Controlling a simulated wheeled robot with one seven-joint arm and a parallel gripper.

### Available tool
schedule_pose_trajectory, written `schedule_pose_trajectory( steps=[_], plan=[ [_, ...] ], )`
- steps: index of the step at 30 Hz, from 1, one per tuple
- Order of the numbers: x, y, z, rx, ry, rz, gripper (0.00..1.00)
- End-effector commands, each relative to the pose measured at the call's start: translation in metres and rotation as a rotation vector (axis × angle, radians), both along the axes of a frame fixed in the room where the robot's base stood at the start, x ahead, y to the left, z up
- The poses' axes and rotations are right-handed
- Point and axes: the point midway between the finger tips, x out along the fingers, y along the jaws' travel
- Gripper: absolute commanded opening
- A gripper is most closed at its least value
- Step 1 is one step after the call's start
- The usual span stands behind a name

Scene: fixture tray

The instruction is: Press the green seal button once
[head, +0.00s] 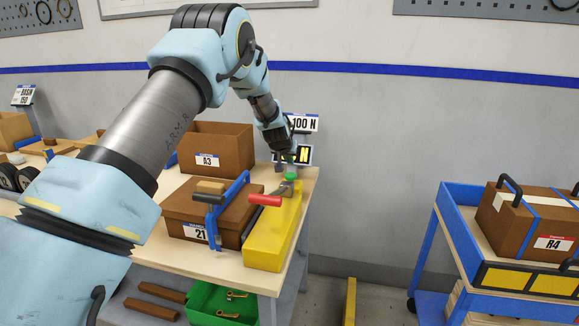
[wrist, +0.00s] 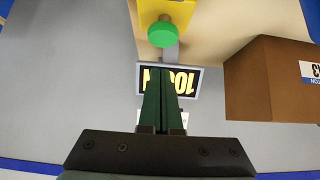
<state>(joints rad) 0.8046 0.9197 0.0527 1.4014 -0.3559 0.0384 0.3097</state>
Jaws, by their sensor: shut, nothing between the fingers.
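The green seal button (head: 291,177) sits at the far end of a yellow press block (head: 268,236) on the workbench. In the wrist view the round green button (wrist: 163,34) shows at the top, on the yellow block (wrist: 172,10). My gripper (head: 289,153) is just above the button in the head view. In the wrist view my gripper's dark green fingers (wrist: 161,72) are together and empty, with their tips below the button in the picture. I cannot tell whether they touch it; a gap shows in the wrist view.
A display reading 100 N (wrist: 168,80) stands behind the block. A brown box A3 (head: 213,148) is behind, and a lidded brown box 21 (head: 200,212) with a blue clamp (head: 230,195) is left of the block. A red-handled lever (head: 265,200) lies on the block.

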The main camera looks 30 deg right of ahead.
Motion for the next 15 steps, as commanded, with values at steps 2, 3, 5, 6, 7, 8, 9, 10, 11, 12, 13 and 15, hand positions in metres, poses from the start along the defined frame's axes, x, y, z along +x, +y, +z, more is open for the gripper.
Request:
schedule_pose_trajectory(
  steps=[2, 3, 5, 6, 7, 8, 9, 10, 11, 12, 13, 15],
  plan=[
    [0.001, -0.001, -0.011, 0.003, 0.003, 0.000, 0.00],
    [0.001, -0.001, -0.017, 0.002, 0.004, 0.000, 0.00],
    [0.001, -0.001, -0.024, 0.002, 0.003, 0.001, 0.00],
    [0.001, -0.001, -0.029, 0.000, 0.002, 0.000, 0.00],
    [0.001, -0.001, -0.032, 0.000, 0.002, 0.000, 0.00],
    [0.001, -0.001, -0.034, 0.001, 0.001, 0.000, 0.00],
    [0.001, -0.001, -0.037, 0.001, 0.001, 0.000, 0.00],
    [0.001, -0.001, -0.038, 0.001, 0.001, 0.000, 0.00],
    [0.001, -0.001, -0.039, 0.001, 0.001, 0.000, 0.00],
    [0.001, -0.001, -0.041, 0.001, 0.001, 0.000, 0.00],
    [0.001, -0.001, -0.041, 0.000, 0.000, 0.000, 0.00],
    [0.001, -0.001, -0.042, 0.000, 0.000, 0.000, 0.00]
  ],
)
